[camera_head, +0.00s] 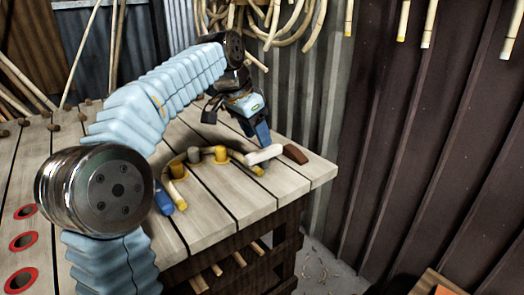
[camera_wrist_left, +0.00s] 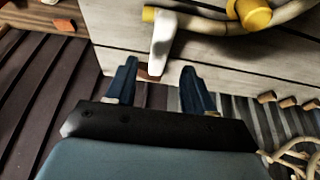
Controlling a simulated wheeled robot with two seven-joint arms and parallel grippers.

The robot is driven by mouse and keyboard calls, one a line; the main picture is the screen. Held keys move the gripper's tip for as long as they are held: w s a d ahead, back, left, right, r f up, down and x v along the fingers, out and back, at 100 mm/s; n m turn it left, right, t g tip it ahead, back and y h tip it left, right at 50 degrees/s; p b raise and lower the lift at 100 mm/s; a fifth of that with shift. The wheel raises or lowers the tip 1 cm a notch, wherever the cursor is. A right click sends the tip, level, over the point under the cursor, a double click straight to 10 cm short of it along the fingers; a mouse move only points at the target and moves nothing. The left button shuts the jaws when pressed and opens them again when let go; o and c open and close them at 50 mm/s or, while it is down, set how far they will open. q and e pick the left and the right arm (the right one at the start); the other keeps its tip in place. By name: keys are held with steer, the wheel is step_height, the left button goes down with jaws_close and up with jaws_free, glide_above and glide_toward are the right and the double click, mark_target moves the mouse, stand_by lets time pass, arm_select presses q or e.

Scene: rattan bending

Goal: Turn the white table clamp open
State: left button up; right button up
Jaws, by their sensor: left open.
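The white table clamp (camera_head: 264,154) lies on the plank table near its right edge, with a brown end piece (camera_head: 295,153) beside it. A bent rattan rod (camera_head: 237,155) ends at the clamp. My left gripper (camera_head: 262,135) hangs just above and behind the clamp, its blue fingers pointing down. In the left wrist view, the open, empty gripper (camera_wrist_left: 157,84) has its fingers either side of the line of the white clamp (camera_wrist_left: 162,38), which stands just beyond the fingertips. I cannot tell whether they touch. My right gripper does not show.
The rattan curves around yellow and grey pegs (camera_head: 221,154) on the table (camera_head: 215,205). A blue clamp (camera_head: 163,200) sits at its other end. Rattan hoops hang on the corrugated wall (camera_head: 300,85) behind. The table's front right corner is clear.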

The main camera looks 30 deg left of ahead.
mark_target(262, 151)
arm_select(q)
steer(key=x, duration=0.5)
jaws_close()
